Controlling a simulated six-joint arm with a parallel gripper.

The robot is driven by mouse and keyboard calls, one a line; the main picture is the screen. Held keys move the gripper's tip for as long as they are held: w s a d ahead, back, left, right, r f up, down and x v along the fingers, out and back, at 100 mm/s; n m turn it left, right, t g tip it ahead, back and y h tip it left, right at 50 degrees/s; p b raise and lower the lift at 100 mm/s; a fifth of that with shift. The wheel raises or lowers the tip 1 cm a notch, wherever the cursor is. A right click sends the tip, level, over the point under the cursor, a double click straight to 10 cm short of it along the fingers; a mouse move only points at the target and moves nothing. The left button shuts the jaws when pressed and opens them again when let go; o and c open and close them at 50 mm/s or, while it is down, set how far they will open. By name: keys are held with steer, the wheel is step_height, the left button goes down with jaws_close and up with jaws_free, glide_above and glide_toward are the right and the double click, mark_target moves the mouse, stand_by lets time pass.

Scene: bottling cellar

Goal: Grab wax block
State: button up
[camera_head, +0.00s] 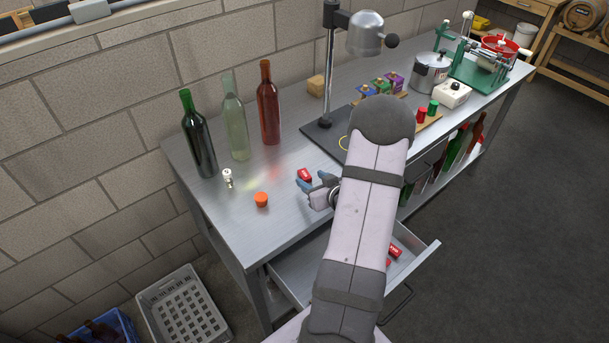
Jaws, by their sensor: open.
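A small red block (304,174) with a pale mark lies on the metal bench, just beyond my gripper; it may be the wax block. My gripper (315,182) is open, low over the bench and pointing left. Its fingers are close to the red block, and I cannot tell whether they touch it. Nothing shows between the fingers. More red blocks (394,251) lie in the open drawer, partly hidden by my arm.
Dark green (199,135), clear (235,118) and red-brown (269,103) bottles stand at the left. An orange cap (261,200) and a small metal piece (228,178) are nearby. A stand (329,70) rises behind my arm. The open drawer (285,275) juts out in front.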

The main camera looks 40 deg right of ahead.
mark_target(305, 174)
steer(key=shift+w, duration=0.1)
steer(key=shift+p+x, duration=1.1)
steer(key=shift+x, duration=1.45)
steer(key=shift+d, duration=0.15)
steer(key=c, duration=1.2)
